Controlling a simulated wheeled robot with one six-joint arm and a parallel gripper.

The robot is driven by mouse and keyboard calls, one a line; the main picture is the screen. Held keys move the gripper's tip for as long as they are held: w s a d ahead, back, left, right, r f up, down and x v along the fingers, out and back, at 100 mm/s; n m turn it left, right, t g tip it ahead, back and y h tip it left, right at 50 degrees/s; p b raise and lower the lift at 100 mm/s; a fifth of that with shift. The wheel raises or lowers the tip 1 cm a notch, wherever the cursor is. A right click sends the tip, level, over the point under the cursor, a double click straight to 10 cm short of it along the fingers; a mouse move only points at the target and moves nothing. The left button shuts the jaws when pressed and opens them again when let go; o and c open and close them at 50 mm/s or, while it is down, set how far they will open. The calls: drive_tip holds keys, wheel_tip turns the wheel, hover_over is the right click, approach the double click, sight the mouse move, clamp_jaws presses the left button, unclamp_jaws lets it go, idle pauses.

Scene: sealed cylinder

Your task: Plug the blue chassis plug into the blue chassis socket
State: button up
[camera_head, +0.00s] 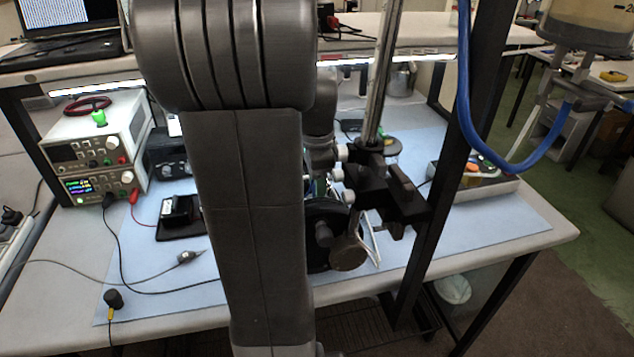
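I cannot make out the blue chassis plug or the blue chassis socket in the head view. My own dark grey arm fills the middle of the picture and hides much of the bench behind it. My gripper's fingers cannot be made out behind the arm, so whether they hold anything does not show. A dark round assembly (322,235) shows partly just right of the arm, low over the mat. A black clamp (390,190) on an upright metal rod (382,75) stands beside it.
A light blue mat (500,225) covers the bench. Stacked power supplies (75,150) stand at left, with cables trailing across the mat. A black post (462,130) and a hanging blue hose (540,160) are at right. A grey tray (490,190) holds small parts.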

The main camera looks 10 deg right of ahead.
wheel_tip(320, 180, up, 14)
idle(0.6)
drive_tip(key=shift+f, duration=0.1)
wheel_tip(320, 180, down, 14)
drive_tip(key=shift+r, duration=0.1)
idle(0.6)
